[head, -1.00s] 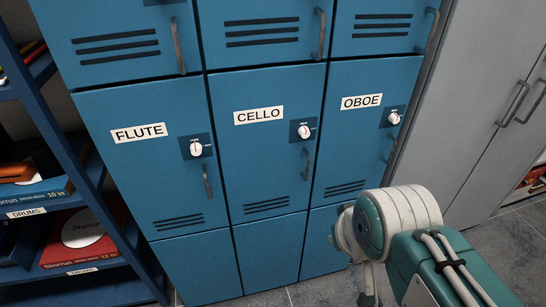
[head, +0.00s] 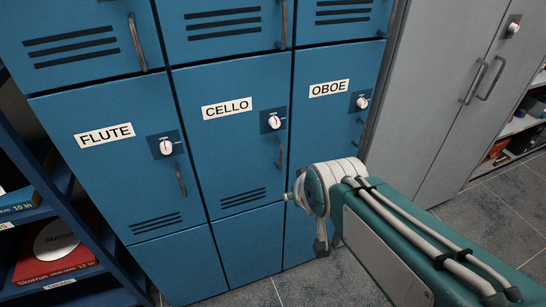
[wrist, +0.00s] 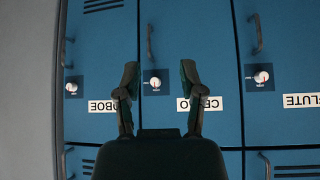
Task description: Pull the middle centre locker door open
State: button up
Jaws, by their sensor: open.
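The middle centre locker door (head: 230,150) is blue, labelled CELLO, and looks closed in the head view. It has a white dial (head: 272,121) at its upper right and a grey vertical handle (head: 280,153) below the dial. In the wrist view, which is upside down, the CELLO door (wrist: 193,50) is in the middle, with its dial (wrist: 155,82) and handle (wrist: 150,42). My gripper (wrist: 159,73) is open and empty, its two dark fingers on either side of the dial in the picture, apparently short of the door. In the head view my arm hides most of the gripper.
The FLUTE door (head: 110,165) is to the left and the OBOE door (head: 335,115) to the right, both closed with handles. A dark blue shelf (head: 75,255) with boxes stands at the left. A grey cabinet (head: 435,100) stands at the right. Grey tiled floor (head: 345,280) shows in front.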

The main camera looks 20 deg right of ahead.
aim_at(281, 161)
jog(key=w+d+f+t, duration=0.2)
jog(key=w+f+t, duration=0.45)
jog(key=w, duration=0.75)
jog(key=shift+w+d+f+t+h, duration=0.9)
jog(key=shift+f+t, duration=1.05)
jog(key=shift+f, duration=2.7)
jog(key=shift+m, duration=0.3)
jog(key=w, duration=1.1)
jog(key=shift+d, duration=0.15)
jog(key=shift+y, duration=0.4)
grip_shut()
